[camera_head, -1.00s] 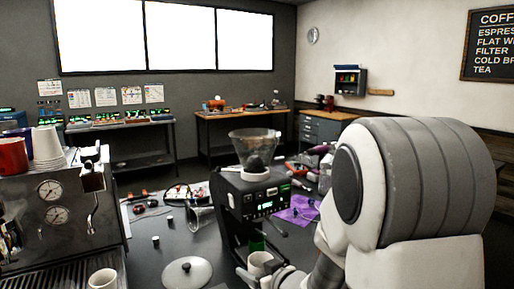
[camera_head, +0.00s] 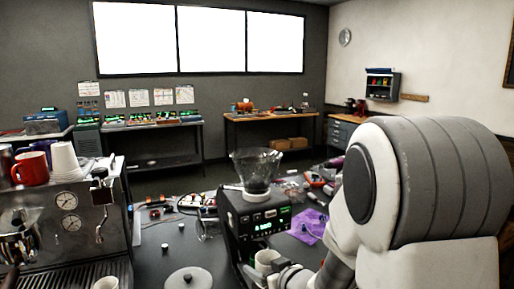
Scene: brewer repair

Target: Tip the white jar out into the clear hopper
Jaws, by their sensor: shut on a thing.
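The clear hopper (camera_head: 256,168) is a see-through funnel on top of the black brewer (camera_head: 258,212). Something dark shows low inside it. The white jar (camera_head: 266,257) is at the front of the brewer, well below the hopper, and looks roughly upright. My gripper (camera_head: 272,273) is shut on the jar at the bottom of the view. The fingers are small and partly cut off. What is in the jar cannot be told.
A grey lid (camera_head: 188,279) with a knob lies on the dark table. An espresso machine (camera_head: 70,220) stands at left with a red mug (camera_head: 30,168) on top.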

